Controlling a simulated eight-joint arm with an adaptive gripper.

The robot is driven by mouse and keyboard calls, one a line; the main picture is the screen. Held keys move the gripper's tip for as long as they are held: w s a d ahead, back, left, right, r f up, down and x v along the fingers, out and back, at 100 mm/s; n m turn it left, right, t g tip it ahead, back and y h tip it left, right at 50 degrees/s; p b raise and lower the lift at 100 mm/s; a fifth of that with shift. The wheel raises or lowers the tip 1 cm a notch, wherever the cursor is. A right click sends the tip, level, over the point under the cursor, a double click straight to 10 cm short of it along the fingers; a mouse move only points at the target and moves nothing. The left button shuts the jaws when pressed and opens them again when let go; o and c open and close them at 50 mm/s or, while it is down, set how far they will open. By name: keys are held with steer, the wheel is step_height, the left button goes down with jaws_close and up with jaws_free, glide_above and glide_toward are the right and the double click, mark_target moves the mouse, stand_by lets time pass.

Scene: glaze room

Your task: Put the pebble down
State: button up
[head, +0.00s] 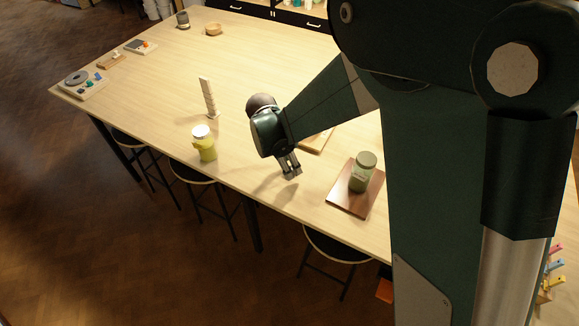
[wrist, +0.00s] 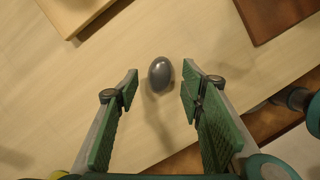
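The pebble (wrist: 160,73) is a smooth, dark grey oval in the wrist view. It appears to lie on the pale wooden table (wrist: 60,95), just beyond the fingertips and roughly midway between them, with a soft shadow beside it. My gripper (wrist: 160,86) is open, with its green-padded fingers spread wide and a clear gap on both sides of the pebble. In the head view my gripper (head: 290,172) points down near the table's front edge. I cannot make out the pebble there.
A brown board (head: 343,199) bearing a green lidded jar (head: 362,172) is right of my gripper. A yellow-green jar (head: 205,148) and a pale upright stack (head: 208,98) stand left. Stools (head: 338,246) line the front edge.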

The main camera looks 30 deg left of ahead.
steer(key=v, duration=1)
steer(key=shift+d+r, duration=0.1)
steer(key=shift+d, duration=0.05)
stand_by(0.7)
steer(key=w+d+r+m+y, duration=0.1)
steer(key=d+r+m, duration=0.35)
steer(key=d, duration=0.55)
steer(key=w+d+r+m+t, duration=0.1)
steer(key=d+r+m, duration=0.35)
steer(key=d, duration=0.55)
steer(key=w+d+r+m+y, duration=0.1)
steer(key=w+d+r+m, duration=0.15)
steer(key=d+r, duration=0.45)
steer(key=s+d+m+t, duration=0.1)
steer(key=s+d+m, duration=0.4)
steer(key=d, duration=0.4)
steer(key=s+d+m+t, duration=0.1)
steer(key=s+d+m, duration=0.3)
steer(key=d, duration=0.6)
steer(key=s+d+m+t, duration=0.1)
steer(key=s+d+m, duration=0.4)
steer(key=d+m, duration=0.3)
steer(key=shift+s+d+r+t, duration=0.3)
steer(key=shift+s+d, duration=0.1)
steer(key=shift+d, duration=0.75)
